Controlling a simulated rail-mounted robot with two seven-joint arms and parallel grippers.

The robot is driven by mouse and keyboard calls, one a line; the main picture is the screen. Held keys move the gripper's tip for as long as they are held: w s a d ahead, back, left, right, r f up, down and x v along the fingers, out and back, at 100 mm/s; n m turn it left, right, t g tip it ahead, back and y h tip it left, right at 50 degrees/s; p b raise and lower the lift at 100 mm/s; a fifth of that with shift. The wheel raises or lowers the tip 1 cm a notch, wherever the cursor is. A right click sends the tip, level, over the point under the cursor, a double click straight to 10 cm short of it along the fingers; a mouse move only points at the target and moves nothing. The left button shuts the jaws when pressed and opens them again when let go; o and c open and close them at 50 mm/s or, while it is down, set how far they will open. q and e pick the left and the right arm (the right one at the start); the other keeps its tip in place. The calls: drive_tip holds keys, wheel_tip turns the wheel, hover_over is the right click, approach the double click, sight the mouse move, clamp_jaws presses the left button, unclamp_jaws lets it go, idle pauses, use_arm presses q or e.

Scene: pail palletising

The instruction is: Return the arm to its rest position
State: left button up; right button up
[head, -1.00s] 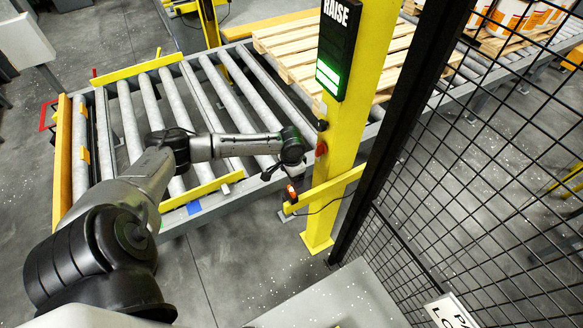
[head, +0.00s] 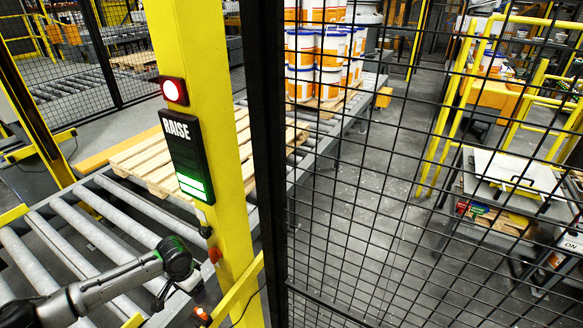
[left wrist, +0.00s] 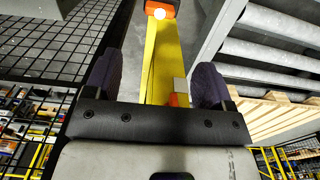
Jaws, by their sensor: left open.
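My left arm reaches in from the lower left of the head view. My left gripper (head: 178,290) is open and empty beside the yellow post (head: 225,160), just left of the post's red button (head: 214,255). In the left wrist view the two dark fingers of the left gripper (left wrist: 157,82) stand apart, with a yellow surface (left wrist: 163,60) seen beyond the gap. I cannot tell whether either finger touches anything. My right gripper is not in view.
A RAISE panel (head: 183,155) with a green light and a lit red-framed lamp (head: 174,91) sit on the post. Wire mesh fencing (head: 400,200) stands to the right. A roller conveyor (head: 95,235) carries a wooden pallet (head: 150,165); pails (head: 325,50) stand on another pallet farther back.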

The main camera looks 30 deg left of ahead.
use_arm(q)
drive_tip(key=w+d+r+m+t+y, duration=0.35)
drive_tip(key=r+m, duration=0.25)
drive_tip(key=r, duration=0.2)
drive_tip(key=s+d+r+t+p, duration=0.1)
drive_tip(key=d+r+t+p, duration=0.25)
drive_tip(key=d, duration=0.75)
drive_tip(key=s+d+f+n+g+h+p, duration=0.1)
drive_tip(key=s+d+p, duration=0.3)
drive_tip(key=s, duration=0.7)
drive_tip(key=s+d+n+g+h+p, duration=0.2)
drive_tip(key=s+d+n+p, duration=0.1)
drive_tip(key=s+d, duration=0.6)
drive_tip(key=s+p, duration=0.1)
drive_tip(key=s, duration=0.2)
drive_tip(key=shift+s+f+h, duration=0.2)
drive_tip(key=shift+f+h, duration=0.15)
